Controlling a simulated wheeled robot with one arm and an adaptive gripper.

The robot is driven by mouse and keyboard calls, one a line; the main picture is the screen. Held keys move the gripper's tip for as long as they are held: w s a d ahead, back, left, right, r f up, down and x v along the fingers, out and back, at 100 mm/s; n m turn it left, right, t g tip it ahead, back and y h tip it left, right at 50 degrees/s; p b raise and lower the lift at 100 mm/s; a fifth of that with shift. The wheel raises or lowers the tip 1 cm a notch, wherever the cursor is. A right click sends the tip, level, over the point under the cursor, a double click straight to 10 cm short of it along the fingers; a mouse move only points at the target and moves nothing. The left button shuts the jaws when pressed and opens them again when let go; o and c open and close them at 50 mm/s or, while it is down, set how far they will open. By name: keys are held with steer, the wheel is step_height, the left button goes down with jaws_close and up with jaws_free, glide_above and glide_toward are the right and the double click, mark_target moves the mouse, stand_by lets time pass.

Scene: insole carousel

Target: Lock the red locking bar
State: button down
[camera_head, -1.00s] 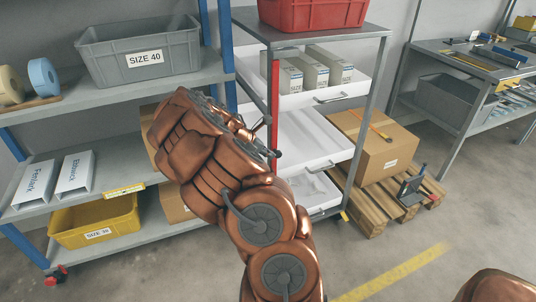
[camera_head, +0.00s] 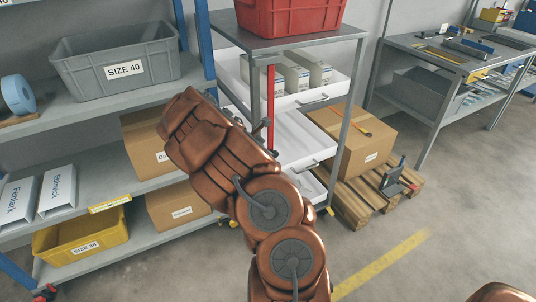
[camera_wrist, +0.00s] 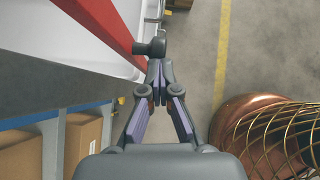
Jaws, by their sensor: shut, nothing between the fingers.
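The red locking bar (camera_head: 270,95) stands upright at the left front edge of the grey cart (camera_head: 352,95), in front of its white trays. My arm hides its lower part in the head view. In the wrist view the red bar (camera_wrist: 105,28) runs diagonally at the upper left, with a black knob (camera_wrist: 152,47) at its lower end. My gripper (camera_wrist: 160,80) is shut and empty. Its fingertips point at the knob and appear just short of it; I cannot tell whether they touch. In the head view my fingers are mostly hidden by my wrist.
A red crate (camera_head: 290,18) is on top of the cart. The shelf rack (camera_head: 110,215) is close on the left. A cardboard box (camera_head: 352,145) on a pallet (camera_head: 350,205) stands to the right. Open floor (camera_head: 440,240) with a yellow line lies in front.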

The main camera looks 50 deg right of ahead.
steer(key=a+f+p+v, duration=0.1)
steer(key=a+v, duration=0.1)
steer(key=v, duration=1.1)
steer(key=shift+w+f, duration=0.3)
steer(key=shift+f, duration=0.05)
